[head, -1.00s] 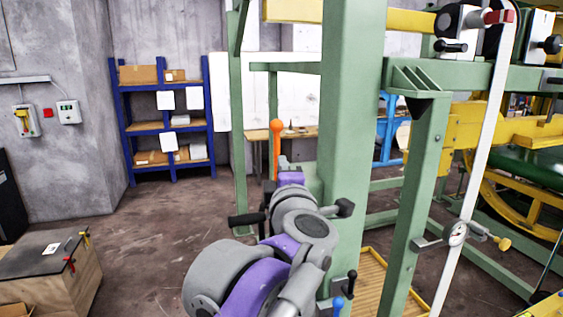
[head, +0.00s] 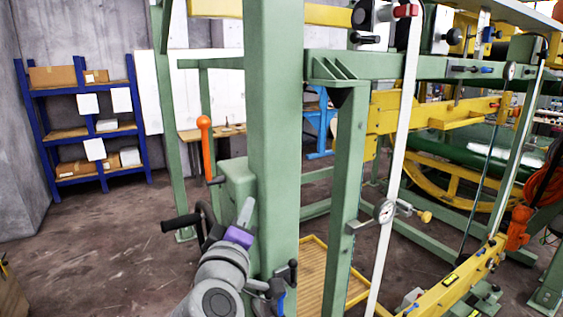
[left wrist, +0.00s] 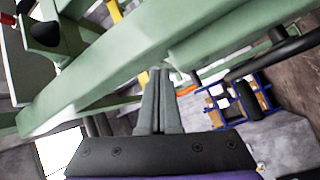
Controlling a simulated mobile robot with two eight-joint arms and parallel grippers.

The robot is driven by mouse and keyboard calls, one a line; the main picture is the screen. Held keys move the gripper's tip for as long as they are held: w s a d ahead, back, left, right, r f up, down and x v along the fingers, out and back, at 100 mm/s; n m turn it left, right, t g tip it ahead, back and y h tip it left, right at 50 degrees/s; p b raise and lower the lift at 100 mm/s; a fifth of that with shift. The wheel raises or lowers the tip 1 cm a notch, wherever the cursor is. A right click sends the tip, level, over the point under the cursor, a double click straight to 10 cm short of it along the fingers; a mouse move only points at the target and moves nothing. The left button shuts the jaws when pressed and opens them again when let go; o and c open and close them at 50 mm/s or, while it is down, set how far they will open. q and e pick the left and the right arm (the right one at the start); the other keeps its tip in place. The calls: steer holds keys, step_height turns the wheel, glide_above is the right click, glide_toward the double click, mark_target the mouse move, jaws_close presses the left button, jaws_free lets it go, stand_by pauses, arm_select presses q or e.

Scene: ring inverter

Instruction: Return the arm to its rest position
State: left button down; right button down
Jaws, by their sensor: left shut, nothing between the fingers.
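My left arm shows in the head view at the bottom centre, grey with a purple band. Its gripper (head: 246,210) points upward in front of a thick green post (head: 273,120) of the machine frame. In the left wrist view the two grey fingers (left wrist: 158,80) lie together with nothing between them, and green beams cross behind them. I cannot tell how far the fingertips are from the green frame. My right gripper is not in view.
An orange-handled lever (head: 205,135) and a black handle (head: 181,223) are close to the left gripper. A gauge (head: 384,211) sits right of the post. Open floor (head: 100,265) lies to the left, before a blue shelf (head: 40,140).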

arm_select(q)
steer(key=s+a+f+m+g+h, duration=0.1)
steer(key=s+f+m+g, duration=0.25)
steer(key=f, duration=0.65)
steer(key=s+a+f+m+g, duration=0.1)
steer(key=s+f+m+g, duration=0.3)
steer(key=f, duration=0.5)
steer(key=s+a+f+m+g+h, duration=0.1)
steer(key=s+f+m+g, duration=0.3)
steer(key=f, duration=0.6)
steer(key=s+a+f+g+y, duration=0.1)
steer(key=s+a+f+y, duration=0.2)
steer(key=s+f, duration=0.7)
steer(key=a, duration=0.2)
steer(key=shift+s+a+f, duration=0.15)
steer(key=shift+a, duration=0.15)
steer(key=shift+m, duration=0.25)
